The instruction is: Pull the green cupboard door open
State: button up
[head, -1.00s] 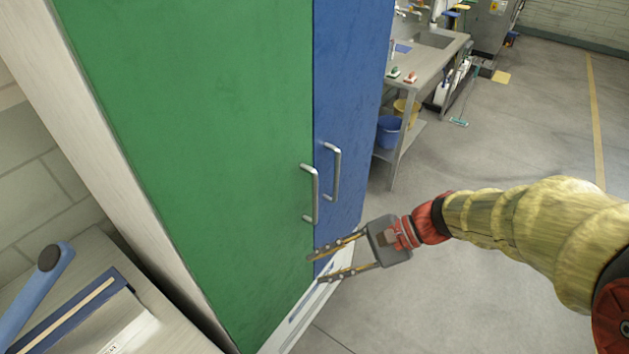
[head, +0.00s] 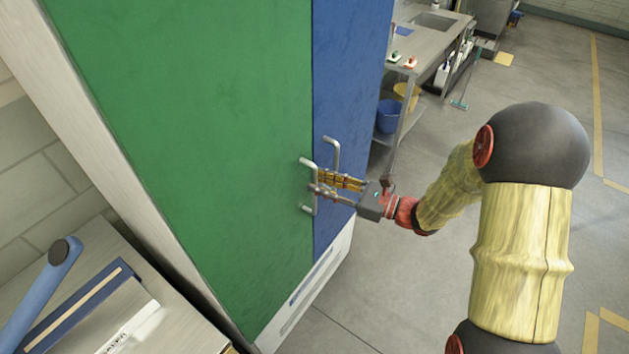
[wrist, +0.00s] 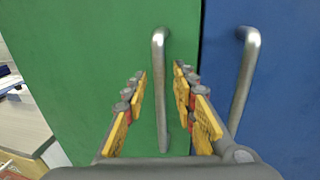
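The green cupboard door (head: 190,130) is closed, its right edge level with the blue door (head: 345,90). Its upright metal bar handle (head: 306,161) is partly covered by my fingers in the head view. My gripper (head: 315,182) is at this handle, pointing at the door. In the wrist view my gripper (wrist: 160,72) is open, one finger on each side of the green door's handle (wrist: 159,45). Gaps show between the fingers and the bar, so it is not clamped. I cannot tell how deep the bar sits between the fingers.
The blue door's handle (head: 332,155) stands close to the right, near my right finger in the wrist view. A bench with a blue tool (head: 40,290) is at the lower left. A metal sink table (head: 425,45) and a blue bucket (head: 389,117) stand behind. The floor at right is clear.

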jog(key=shift+x, duration=1.05)
jog(key=shift+c, duration=1.2)
jog(key=c, duration=0.4)
grip_shut()
